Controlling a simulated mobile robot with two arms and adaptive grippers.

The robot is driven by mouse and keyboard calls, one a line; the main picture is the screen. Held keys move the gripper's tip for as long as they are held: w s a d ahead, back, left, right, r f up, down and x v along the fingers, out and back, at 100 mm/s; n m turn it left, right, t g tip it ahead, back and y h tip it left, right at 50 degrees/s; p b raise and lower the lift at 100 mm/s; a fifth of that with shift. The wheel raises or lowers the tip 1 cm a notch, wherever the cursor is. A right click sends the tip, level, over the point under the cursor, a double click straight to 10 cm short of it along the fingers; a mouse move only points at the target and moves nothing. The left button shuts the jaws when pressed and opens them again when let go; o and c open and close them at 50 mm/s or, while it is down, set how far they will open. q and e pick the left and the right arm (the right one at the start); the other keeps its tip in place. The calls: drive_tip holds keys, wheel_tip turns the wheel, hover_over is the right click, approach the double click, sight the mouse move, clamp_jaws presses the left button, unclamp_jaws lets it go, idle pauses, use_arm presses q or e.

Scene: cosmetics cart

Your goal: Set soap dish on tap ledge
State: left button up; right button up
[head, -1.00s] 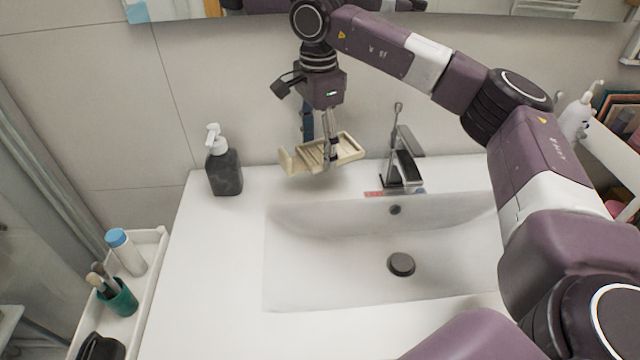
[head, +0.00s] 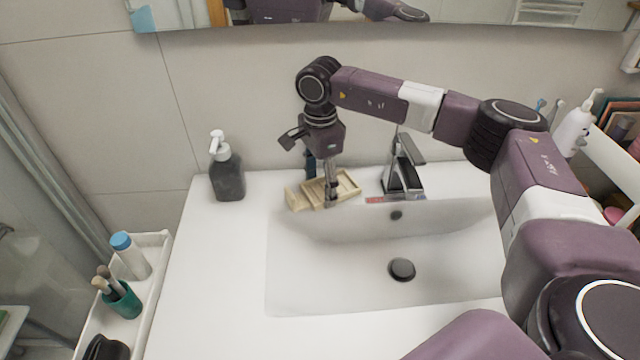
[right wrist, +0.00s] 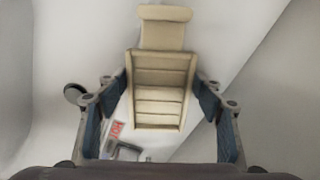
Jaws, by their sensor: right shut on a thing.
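The soap dish (head: 345,184) is beige with slats and a raised end piece. It is at the tap ledge (head: 262,186), between the soap pump and the tap (head: 402,172). My right gripper (head: 329,192) is over it, shut on it. In the right wrist view the dish (right wrist: 160,92) sits between the two blue finger pads of the gripper (right wrist: 162,100). The dish looks level and at or very close to the ledge; I cannot tell if it touches. My left gripper is not in view.
A dark soap pump (head: 227,178) stands on the ledge to the left. The sink basin (head: 330,270) with its black drain (head: 401,269) lies in front. A white side tray (head: 152,262) holds a bottle and a cup of brushes. The wall is close behind.

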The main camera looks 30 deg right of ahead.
sight(320, 193)
drive_tip(key=o, duration=1.2)
drive_tip(key=shift+f, duration=0.1)
drive_tip(key=shift+r+b, duration=1)
drive_tip(key=shift+r, duration=5.15)
